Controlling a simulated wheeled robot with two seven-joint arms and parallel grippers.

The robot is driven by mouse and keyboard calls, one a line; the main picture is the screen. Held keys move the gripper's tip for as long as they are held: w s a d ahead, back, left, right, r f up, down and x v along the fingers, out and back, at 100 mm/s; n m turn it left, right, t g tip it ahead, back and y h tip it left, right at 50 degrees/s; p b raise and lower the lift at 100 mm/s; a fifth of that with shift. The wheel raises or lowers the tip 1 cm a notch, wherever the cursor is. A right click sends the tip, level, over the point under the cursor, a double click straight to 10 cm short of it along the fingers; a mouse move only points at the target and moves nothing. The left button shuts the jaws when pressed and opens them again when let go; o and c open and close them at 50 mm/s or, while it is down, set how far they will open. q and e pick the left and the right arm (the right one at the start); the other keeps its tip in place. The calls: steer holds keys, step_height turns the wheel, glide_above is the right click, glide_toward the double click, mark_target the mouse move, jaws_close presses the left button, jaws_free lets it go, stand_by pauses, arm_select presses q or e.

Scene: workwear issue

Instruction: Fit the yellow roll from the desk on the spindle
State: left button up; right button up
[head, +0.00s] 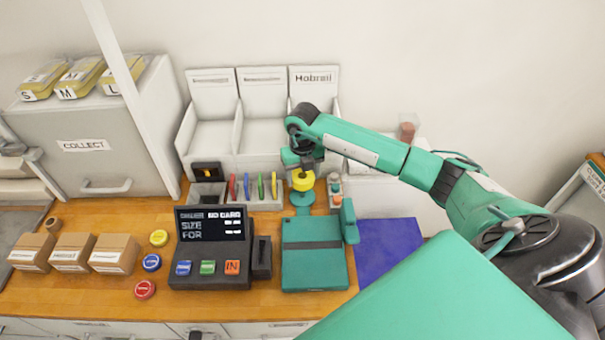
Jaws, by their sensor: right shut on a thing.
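The yellow roll (303,181) is in my right gripper (303,167), which points down and is shut on it. The roll is at the back of the teal machine (315,258), over a small teal stand (302,198). The spindle itself cannot be made out; the roll and gripper cover that spot. I cannot tell whether the roll is around the spindle or just above it. My left gripper is not in view.
A dark console (210,250) stands left of the machine. Round yellow (159,238), blue (151,262) and red (145,289) pieces lie beside small cardboard boxes (115,253). A pen tray (257,203) and white bins (263,125) stand behind. A blue mat (385,245) lies right.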

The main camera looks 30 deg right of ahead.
mark_target(302, 196)
steer(key=shift+f+b, duration=0.2)
steer(key=shift+b, duration=0.2)
stand_by(1.1)
steer(key=shift+f+b, duration=2.05)
steer(key=shift+f, duration=0.65)
stand_by(0.5)
stand_by(0.5)
steer(key=o, duration=1.1)
steer(key=shift+r+p, duration=2.4)
steer(key=shift+r, duration=2.15)
